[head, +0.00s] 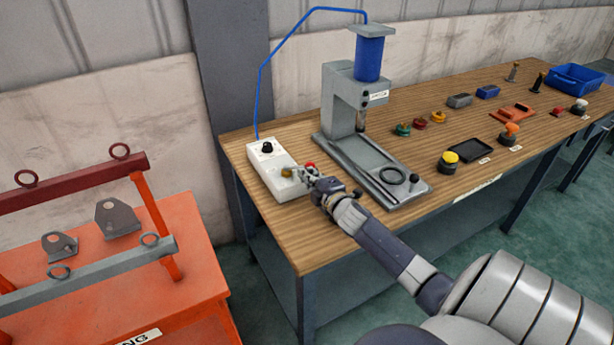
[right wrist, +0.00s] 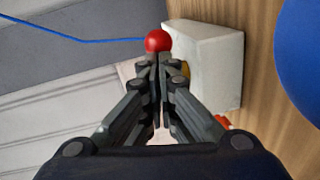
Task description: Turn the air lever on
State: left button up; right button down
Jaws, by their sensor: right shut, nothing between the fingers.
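The white air box (head: 268,168) sits at the near left corner of the wooden bench, with a black knob (head: 267,148) on top and a blue hose at its back. A small brass part (head: 287,172) shows near its front. The lever's red ball (head: 310,165) is just by my right gripper (head: 303,176). In the right wrist view, the red ball (right wrist: 158,41) appears right at the tips of the right gripper (right wrist: 157,62), beside the white box (right wrist: 215,65). The fingers are shut and empty; I cannot tell whether they touch the ball. The lever's arm is hidden. My left gripper is out of view.
A grey press (head: 340,100) with a blue cylinder (head: 369,58) stands just right of the box. Its base tray lies close to my right arm. Small parts and a blue bin (head: 575,78) are farther right. An orange rack (head: 150,240) stands at left.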

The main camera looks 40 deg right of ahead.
aim_at(314, 165)
jog(key=shift+d, duration=0.35)
jog(key=shift+w+d+n+y+b, duration=0.35)
jog(key=shift+d+n+y+b, duration=0.15)
jog(key=shift+d+y, duration=0.15)
jog(key=shift+w+d+n+y+b, duration=0.3)
jog(key=shift+d+n+y+b, duration=0.15)
jog(key=shift+d+y, duration=0.2)
jog(key=shift+w+d+n+y+b, duration=0.4)
jog(key=shift+d+n+y, duration=0.2)
jog(key=shift+y, duration=0.1)
jog(key=shift+s, duration=0.1)
